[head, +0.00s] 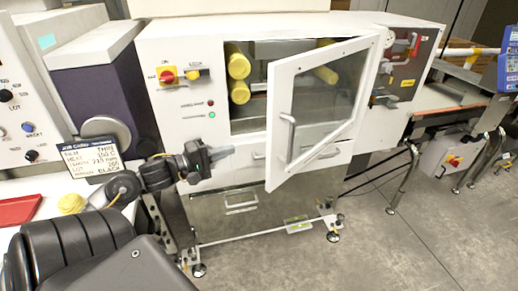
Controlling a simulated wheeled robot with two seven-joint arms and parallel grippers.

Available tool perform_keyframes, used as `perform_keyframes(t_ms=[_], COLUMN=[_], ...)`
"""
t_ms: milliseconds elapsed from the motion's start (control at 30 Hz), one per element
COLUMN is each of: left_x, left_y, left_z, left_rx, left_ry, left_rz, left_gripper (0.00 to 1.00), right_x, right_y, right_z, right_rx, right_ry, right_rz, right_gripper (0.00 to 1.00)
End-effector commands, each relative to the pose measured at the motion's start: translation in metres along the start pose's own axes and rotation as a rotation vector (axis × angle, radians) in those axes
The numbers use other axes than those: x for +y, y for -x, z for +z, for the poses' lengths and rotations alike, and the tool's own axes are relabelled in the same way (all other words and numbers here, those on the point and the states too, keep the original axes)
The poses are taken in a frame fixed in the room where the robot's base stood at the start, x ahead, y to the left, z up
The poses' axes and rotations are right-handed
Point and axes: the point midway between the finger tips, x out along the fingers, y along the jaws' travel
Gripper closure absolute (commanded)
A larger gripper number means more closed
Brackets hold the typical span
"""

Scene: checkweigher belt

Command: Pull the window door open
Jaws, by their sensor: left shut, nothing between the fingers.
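The window door (338,90) has a white frame around a clear pane. It stands swung out from the white cabinet (188,126), hinged on its right side, with the opening behind it partly uncovered. Its grey bar handle (289,137) is on the door's left edge. My left gripper (222,153) is shut and empty, in front of the cabinet, to the left of the handle and apart from it. Yellow rollers (238,66) show inside the opening. My right gripper is not in view.
Drawers with handles (240,204) sit below the opening. A sign (92,160) and a red tray (18,209) are at the left. A conveyor (450,101) runs off to the right. The floor (370,235) in front is clear.

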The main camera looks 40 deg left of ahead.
Motion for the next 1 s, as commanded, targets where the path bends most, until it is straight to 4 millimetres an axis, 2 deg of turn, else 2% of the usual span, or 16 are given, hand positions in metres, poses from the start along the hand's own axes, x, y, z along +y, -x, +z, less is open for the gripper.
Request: perform_keyframes(t_ms=[200, 400, 500, 667, 1000], left_x=[0.003, 0.003, 0.002, 0.001, 0.000], left_y=[-0.045, -0.081, -0.083, -0.087, -0.089], left_z=[-0.001, -0.001, 0.017, 0.032, 0.039], left_rx=[0.000, 0.001, -0.001, 0.000, 0.002], left_ry=[-0.002, -0.002, 0.001, 0.000, -0.002], left_rz=[0.005, 0.003, 0.001, 0.001, 0.000], left_gripper=[1.00, 1.00, 1.00, 1.00, 1.00], right_x=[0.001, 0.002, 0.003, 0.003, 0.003], right_y=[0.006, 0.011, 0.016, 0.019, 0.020], right_z=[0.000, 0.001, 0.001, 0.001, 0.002], right_rx=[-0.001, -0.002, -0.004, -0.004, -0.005], right_ry=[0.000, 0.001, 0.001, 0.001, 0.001], right_rz=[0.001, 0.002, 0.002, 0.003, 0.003], right_gripper=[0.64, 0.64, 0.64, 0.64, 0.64])
